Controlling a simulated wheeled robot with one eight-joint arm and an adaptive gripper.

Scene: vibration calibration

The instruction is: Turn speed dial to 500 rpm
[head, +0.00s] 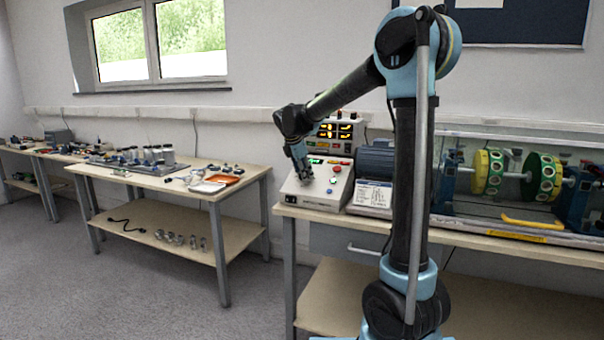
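A pale control box (325,196) with a sloped face stands at the left end of the right-hand bench. The speed dial is not clearly visible; my gripper covers that part of the face. The finger opening is too small to make out. A readout unit (343,117) with yellow digits stands behind; its numbers are too small to read.
A motor (376,160) and a rotor rig with yellow and green discs (541,178) under a clear cover stand right of the box. A yellow handle (524,222) lies in front. A left table (150,180) holds jars and an orange tray (222,179). Floor between is clear.

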